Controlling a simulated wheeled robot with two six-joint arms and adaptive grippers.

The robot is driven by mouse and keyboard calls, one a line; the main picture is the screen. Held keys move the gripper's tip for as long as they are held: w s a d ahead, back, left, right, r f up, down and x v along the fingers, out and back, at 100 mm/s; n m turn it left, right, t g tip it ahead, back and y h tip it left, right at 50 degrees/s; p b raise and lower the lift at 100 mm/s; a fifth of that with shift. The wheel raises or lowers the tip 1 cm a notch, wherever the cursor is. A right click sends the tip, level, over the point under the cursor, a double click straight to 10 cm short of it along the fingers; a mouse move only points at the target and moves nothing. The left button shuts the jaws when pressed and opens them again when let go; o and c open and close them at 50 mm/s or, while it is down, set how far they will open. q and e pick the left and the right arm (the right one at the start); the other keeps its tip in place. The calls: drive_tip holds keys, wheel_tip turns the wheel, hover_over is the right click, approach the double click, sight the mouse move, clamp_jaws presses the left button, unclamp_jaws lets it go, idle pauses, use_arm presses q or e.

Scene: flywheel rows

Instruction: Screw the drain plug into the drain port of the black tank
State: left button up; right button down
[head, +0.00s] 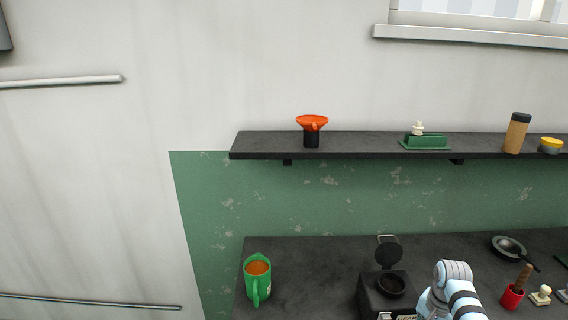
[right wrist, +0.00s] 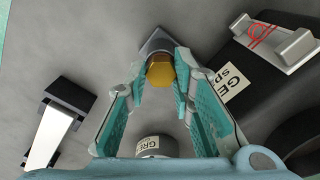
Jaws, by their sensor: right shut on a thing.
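The drain plug is a brass-coloured hex piece (right wrist: 159,72) between my right fingertips in the right wrist view. My right gripper (right wrist: 160,66) is shut on it. A dark grey square piece (right wrist: 154,44) shows just beyond the plug; I cannot tell whether they touch. The black tank (head: 372,296) seems to be the box with a raised round lid on the counter in the head view. Its drain port is not clearly visible. My right arm comes in beside it, but the fingers are out of that view. My left gripper is not in view.
A green jug (head: 258,280) stands at the counter's left, a pan (head: 508,247) and red pot (head: 512,297) at the right. A shelf (head: 360,143) above holds an orange funnel (head: 311,121) and green dish (head: 426,142). The counter between jug and tank is clear.

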drive_tip(key=m, duration=0.4)
drive_tip(key=shift+a, duration=0.1)
drive_tip(key=m, duration=0.3)
drive_tip(key=shift+f+m, duration=0.1)
drive_tip(key=shift+m, duration=0.2)
drive_tip(key=m, duration=0.7)
drive_tip(key=c, duration=1.7)
unclamp_jaws()
